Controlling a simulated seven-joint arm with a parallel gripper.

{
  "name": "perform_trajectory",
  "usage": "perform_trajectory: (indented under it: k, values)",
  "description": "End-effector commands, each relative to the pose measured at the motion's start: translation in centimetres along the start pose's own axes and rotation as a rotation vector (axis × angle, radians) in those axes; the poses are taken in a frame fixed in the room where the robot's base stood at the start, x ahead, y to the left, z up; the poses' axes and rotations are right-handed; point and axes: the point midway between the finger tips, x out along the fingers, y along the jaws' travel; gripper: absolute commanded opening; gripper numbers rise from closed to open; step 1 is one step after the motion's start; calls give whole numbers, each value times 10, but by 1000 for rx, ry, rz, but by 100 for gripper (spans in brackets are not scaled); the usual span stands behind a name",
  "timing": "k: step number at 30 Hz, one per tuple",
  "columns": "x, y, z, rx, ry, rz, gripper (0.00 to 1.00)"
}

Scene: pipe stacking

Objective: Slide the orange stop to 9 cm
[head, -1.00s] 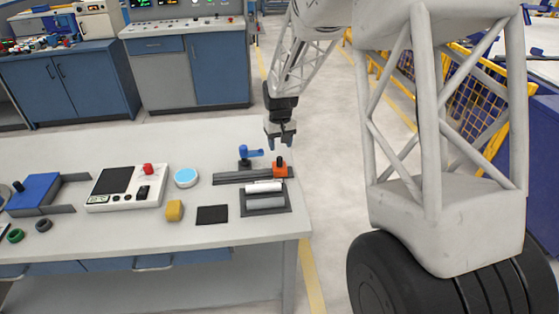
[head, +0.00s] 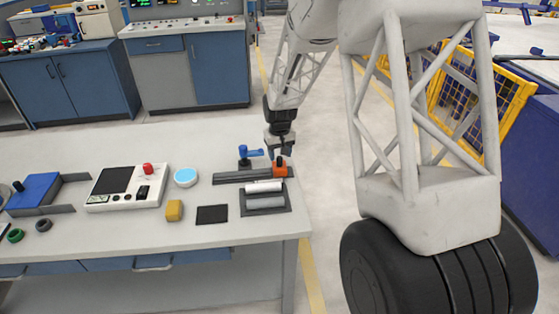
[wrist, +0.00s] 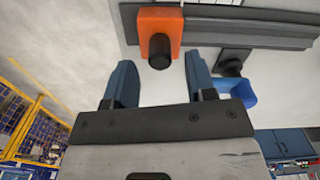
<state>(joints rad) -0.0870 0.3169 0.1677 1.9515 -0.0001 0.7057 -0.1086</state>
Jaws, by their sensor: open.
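The orange stop (head: 280,168) sits at the right end of a dark grey rail (head: 228,178) on the table. A black knob stands up from it. In the wrist view the orange stop (wrist: 161,22) with its black knob lies just beyond the fingertips, in line with the gap between them. My gripper (head: 280,150) is above the stop in the head view. Its two blue fingers (wrist: 160,82) are apart with nothing between them in the wrist view. I cannot read any scale marks on the rail.
A blue-handled clamp (head: 249,153) stands just behind the rail, left of the stop. A dark tray (head: 265,212) with white and grey pipes lies in front. A black pad (head: 212,214) and yellow block (head: 174,210) lie left. The table's right edge is close.

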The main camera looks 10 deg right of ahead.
Motion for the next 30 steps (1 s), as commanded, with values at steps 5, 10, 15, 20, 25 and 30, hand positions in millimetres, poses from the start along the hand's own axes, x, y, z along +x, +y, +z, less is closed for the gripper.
perform_trajectory:
  k: [5,10,15,20,25,30]
  values:
    - [20,0,0,0,-1,0,51]
    - [31,0,0,0,0,0,51]
    - [34,0,0,0,1,0,51]
    - [34,0,0,0,1,0,51]
    - [34,0,0,0,0,0,32]
    - [34,0,0,0,0,0,6]
